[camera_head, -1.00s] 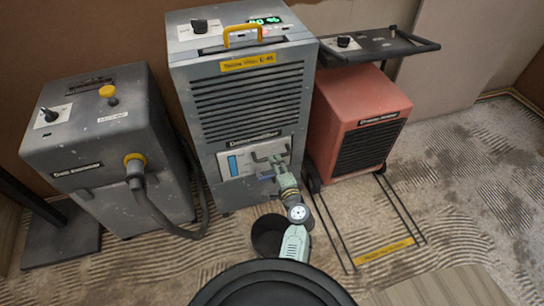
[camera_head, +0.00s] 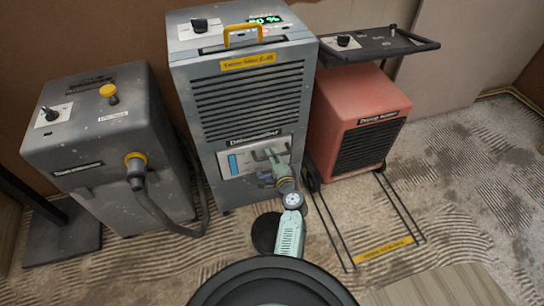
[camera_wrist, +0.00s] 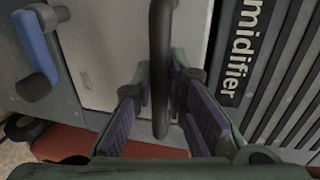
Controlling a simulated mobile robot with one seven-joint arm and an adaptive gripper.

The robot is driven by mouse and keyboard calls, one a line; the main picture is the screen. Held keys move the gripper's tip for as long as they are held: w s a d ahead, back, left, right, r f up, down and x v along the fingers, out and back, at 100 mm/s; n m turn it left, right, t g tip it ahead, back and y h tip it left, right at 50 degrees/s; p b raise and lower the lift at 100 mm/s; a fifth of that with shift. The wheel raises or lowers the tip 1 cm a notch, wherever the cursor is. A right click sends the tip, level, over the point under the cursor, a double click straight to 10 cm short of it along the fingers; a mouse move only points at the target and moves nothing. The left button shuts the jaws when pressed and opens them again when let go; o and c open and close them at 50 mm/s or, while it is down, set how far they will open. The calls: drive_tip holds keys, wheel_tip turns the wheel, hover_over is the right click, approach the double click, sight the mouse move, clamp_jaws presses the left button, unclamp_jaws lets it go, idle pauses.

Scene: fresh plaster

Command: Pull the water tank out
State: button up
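The water tank (camera_head: 252,160) is the light grey front panel, with a blue level strip, low on the grey dehumidifier (camera_head: 243,110). Its front also shows in the wrist view (camera_wrist: 88,55). The tank seems flush with the housing. My gripper (camera_head: 275,172) is at its front and partly hides it. In the wrist view, the dark bar of the handle (camera_wrist: 160,60) runs between the two purple-padded fingers of my gripper (camera_wrist: 160,95). Gaps show on both sides of the bar, so the fingers are open around it.
A grey machine with a hose (camera_head: 110,150) stands at the left. A red heater unit (camera_head: 350,120) with a dark trolley top (camera_head: 375,45) stands close on the right. Its thin floor frame (camera_head: 385,250) reaches forward.

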clamp_jaws()
idle(0.4)
